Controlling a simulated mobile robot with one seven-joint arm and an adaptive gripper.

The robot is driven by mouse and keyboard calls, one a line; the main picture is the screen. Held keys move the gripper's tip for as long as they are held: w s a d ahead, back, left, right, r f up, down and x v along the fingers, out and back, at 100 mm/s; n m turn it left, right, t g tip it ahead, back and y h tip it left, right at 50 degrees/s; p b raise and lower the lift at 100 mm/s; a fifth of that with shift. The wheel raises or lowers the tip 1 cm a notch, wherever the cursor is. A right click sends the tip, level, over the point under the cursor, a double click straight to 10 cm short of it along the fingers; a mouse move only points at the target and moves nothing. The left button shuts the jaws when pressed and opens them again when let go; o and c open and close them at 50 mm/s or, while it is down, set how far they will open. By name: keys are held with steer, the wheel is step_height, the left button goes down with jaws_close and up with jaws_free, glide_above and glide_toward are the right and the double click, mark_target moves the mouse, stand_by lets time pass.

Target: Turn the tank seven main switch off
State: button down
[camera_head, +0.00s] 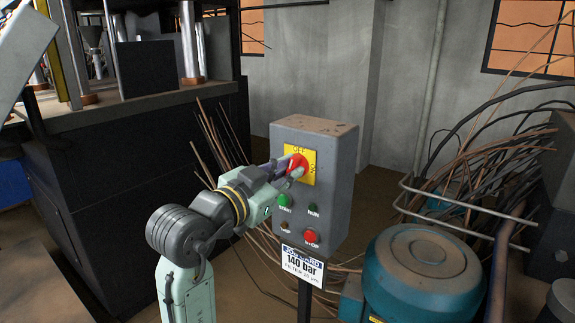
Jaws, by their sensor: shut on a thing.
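The main switch is a red rotary knob (299,162) on a yellow plate (309,168) marked "OFF" at its top and "ON" at its right. It is high on the front of a grey control box (341,185). My gripper (295,170) reaches the knob from the lower left and is shut on it. The fingers cover part of the knob, so I cannot tell exactly which way its handle points. No tank number is readable on the box.
Below the switch are a green start button (283,200), a red stop button (310,237) and small lamps. A "140 bar" sign (302,265) hangs under the box. A teal motor (421,276) and cables (490,150) stand right; a dark machine (150,170) stands left.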

steer(key=shift+n+p, duration=0.8)
steer(key=shift+n, duration=0.8)
steer(key=c, duration=1.6)
jaws_free()
steer(key=v, duration=1.2)
